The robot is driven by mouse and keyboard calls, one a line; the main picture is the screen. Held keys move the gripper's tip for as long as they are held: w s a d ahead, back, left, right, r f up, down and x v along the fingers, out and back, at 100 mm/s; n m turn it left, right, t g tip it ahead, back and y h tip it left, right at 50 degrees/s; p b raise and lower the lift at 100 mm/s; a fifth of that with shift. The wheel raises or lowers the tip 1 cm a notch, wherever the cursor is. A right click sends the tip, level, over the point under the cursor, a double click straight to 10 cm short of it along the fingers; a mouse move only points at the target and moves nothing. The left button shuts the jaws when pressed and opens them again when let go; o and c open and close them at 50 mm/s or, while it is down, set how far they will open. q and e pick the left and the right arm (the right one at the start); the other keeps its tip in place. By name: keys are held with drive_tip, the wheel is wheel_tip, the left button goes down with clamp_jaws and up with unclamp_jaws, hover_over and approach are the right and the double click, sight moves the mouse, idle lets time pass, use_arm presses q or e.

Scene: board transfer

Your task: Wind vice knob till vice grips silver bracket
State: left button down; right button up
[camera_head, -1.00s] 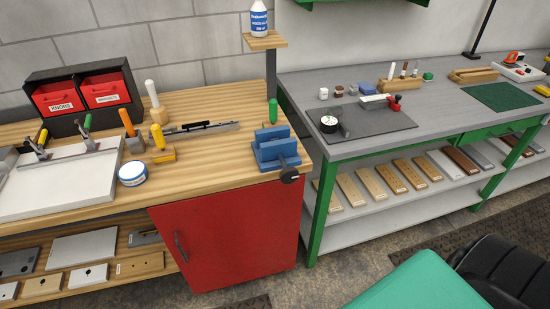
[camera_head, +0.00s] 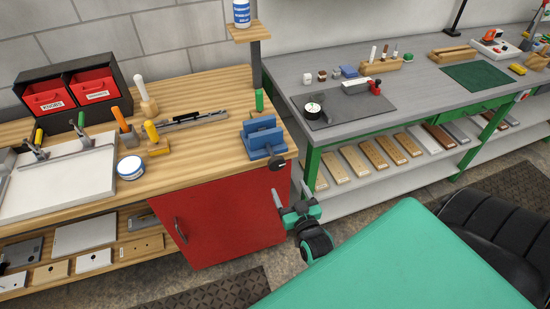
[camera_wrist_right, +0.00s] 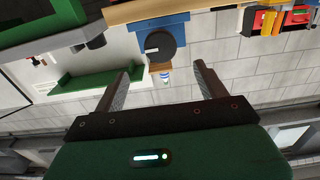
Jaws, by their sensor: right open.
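The blue vice (camera_head: 262,137) is at the right front corner of the wooden bench. Its dark round knob (camera_head: 277,164) sticks out at the front. I cannot make out a silver bracket in the vice. My right gripper (camera_head: 292,196) is open and empty, below and in front of the knob, apart from it. In the right wrist view the knob (camera_wrist_right: 160,46) shows face-on beyond my open fingers (camera_wrist_right: 165,75), roughly centred between them, with the blue vice (camera_wrist_right: 165,24) around it. My left gripper is out of view.
The wooden bench (camera_head: 215,150) has a red cabinet door (camera_head: 230,220) below the vice. A green-handled tool (camera_head: 259,100) stands behind the vice. A grey bench (camera_head: 420,110) with green legs is at the right. A green surface (camera_head: 400,260) fills the lower right.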

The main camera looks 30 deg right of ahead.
sight(278, 166)
drive_tip(key=p+x, duration=0.3)
drive_tip(key=x, duration=0.8)
drive_tip(key=shift+w+r, duration=0.1)
drive_tip(key=shift+w, duration=0.3)
drive_tip(key=shift+p+x, duration=0.35)
drive_tip(key=shift+x, duration=0.55)
drive_tip(key=c, duration=0.9)
